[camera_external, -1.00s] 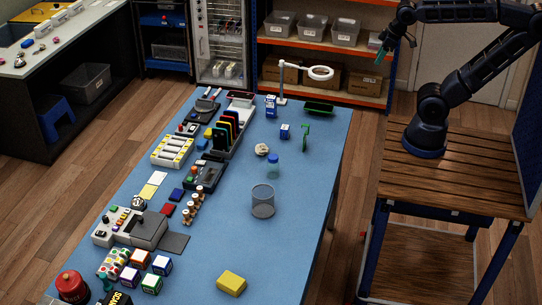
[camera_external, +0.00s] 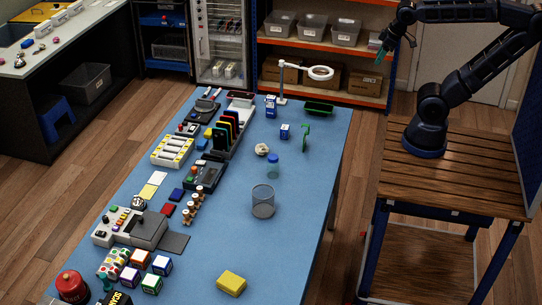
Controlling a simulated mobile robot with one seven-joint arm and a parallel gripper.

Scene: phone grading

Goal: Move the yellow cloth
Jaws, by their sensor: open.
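A yellow, thick, folded-looking piece (camera_external: 231,283), which I take for the yellow cloth, lies flat near the front of the blue table (camera_external: 225,245). A thinner flat yellow piece (camera_external: 147,191) lies on the left side of the table next to a pale one. My gripper (camera_external: 381,55) is open, with greenish fingertips. It hangs in the air at the upper right, beyond the table's right edge and far from both yellow pieces. I see nothing between its fingers.
A clear cylinder (camera_external: 263,202), a blue-capped jar (camera_external: 273,165) and a ring-lamp magnifier (camera_external: 318,73) stand on the table. Boxes and devices crowd its left side; several coloured cubes (camera_external: 152,284) and a red round container (camera_external: 71,286) are at front left. The right front is clear.

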